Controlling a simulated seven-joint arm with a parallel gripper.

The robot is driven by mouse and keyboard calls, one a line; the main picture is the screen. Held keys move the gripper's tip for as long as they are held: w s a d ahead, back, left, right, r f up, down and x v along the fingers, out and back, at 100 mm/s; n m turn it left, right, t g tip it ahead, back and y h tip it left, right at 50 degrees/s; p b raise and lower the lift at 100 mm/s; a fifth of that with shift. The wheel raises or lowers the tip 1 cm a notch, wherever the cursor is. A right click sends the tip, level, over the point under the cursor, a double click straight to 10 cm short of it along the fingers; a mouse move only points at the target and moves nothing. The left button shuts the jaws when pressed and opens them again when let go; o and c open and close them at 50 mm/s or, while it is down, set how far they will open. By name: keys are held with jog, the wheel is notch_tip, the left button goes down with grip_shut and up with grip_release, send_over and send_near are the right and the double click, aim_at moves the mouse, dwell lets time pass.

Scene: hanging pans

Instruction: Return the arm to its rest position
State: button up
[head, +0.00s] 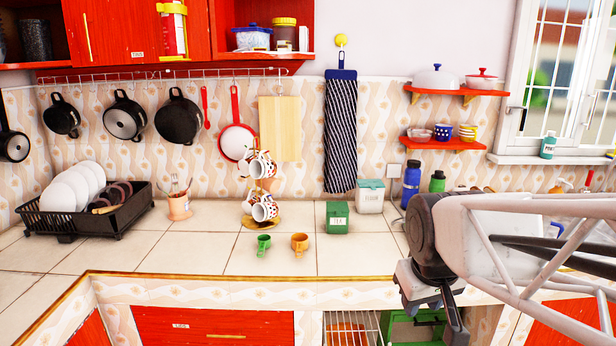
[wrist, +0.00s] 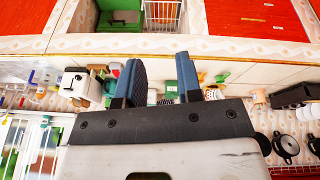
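My gripper (head: 446,318) hangs at the lower right of the head view, in front of the counter's front edge, with my arm reaching in from the right. In the wrist view the gripper's two blue-padded fingers (wrist: 161,78) stand apart with nothing between them. The gripper touches no object that I can see. In the head view its fingers are partly hidden by its own body.
The tiled counter (head: 100,245) holds a dish rack (head: 90,222), a cup stand (head: 263,223), green (head: 264,245) and orange (head: 299,244) cups and a green canister (head: 337,217). Pans (head: 178,118) hang on the wall. Below the counter is a wire rack (head: 350,330). The counter's front middle is clear.

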jog(key=s+f+m+g, duration=0.1)
jog(key=s+f+m, duration=0.1)
jog(key=s, duration=0.7)
jog(key=shift+s+f, duration=0.4)
jog(key=shift+f, duration=0.05)
jog(key=shift+a, duration=0.1)
dwell(2.2)
